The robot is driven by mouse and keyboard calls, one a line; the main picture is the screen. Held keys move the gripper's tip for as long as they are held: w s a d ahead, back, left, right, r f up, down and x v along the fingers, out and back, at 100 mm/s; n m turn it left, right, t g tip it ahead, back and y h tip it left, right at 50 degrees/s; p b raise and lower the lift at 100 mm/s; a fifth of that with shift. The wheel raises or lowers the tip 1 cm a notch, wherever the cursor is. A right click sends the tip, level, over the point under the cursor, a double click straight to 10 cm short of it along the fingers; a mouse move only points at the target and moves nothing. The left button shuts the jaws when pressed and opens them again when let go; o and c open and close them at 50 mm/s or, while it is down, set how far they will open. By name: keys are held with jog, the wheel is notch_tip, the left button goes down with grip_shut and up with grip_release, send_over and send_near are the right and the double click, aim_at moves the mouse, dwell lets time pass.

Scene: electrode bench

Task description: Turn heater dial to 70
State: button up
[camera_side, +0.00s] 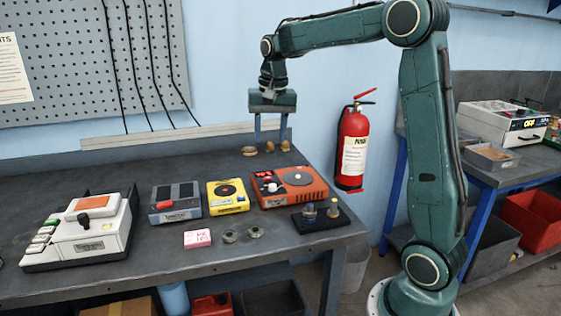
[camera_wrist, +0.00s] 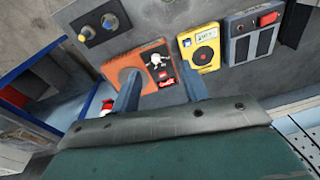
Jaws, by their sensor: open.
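The heater looks to be the orange-red box (camera_side: 309,192) with a round grey plate, at the right of the bench row. Its white dial (camera_side: 267,176) sits on the left part of its top; the dial's setting is too small to read. In the wrist view the heater (camera_wrist: 119,62) lies beyond the fingers, and the white dial (camera_wrist: 154,60) shows between the fingertips. My gripper (camera_side: 270,138) is open and empty, pointing down above the back of the bench, behind the heater and apart from it. It also shows in the wrist view (camera_wrist: 160,80).
A yellow box (camera_side: 228,203), a blue-grey box (camera_side: 175,214) and a white instrument (camera_side: 103,243) stand left of the heater. A black holder (camera_side: 320,224) with two knobbed pieces stands in front. Small brown pieces (camera_side: 249,151) lie below my gripper. A fire extinguisher (camera_side: 353,150) hangs behind.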

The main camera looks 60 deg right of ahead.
aim_at(272, 184)
jog(key=w+d+f+m+g, duration=0.1)
jog(key=w+d+f+m, duration=0.2)
jog(key=d, duration=0.4)
notch_tip(272, 184, down, 2)
jog(key=shift+w+d+f, duration=0.15)
jog(key=shift+w+d, duration=0.25)
jog(key=shift+w, duration=0.15)
jog(key=shift+f, duration=0.1)
notch_tip(272, 184, down, 14)
jog(key=shift+r, duration=0.2)
jog(key=c, duration=1)
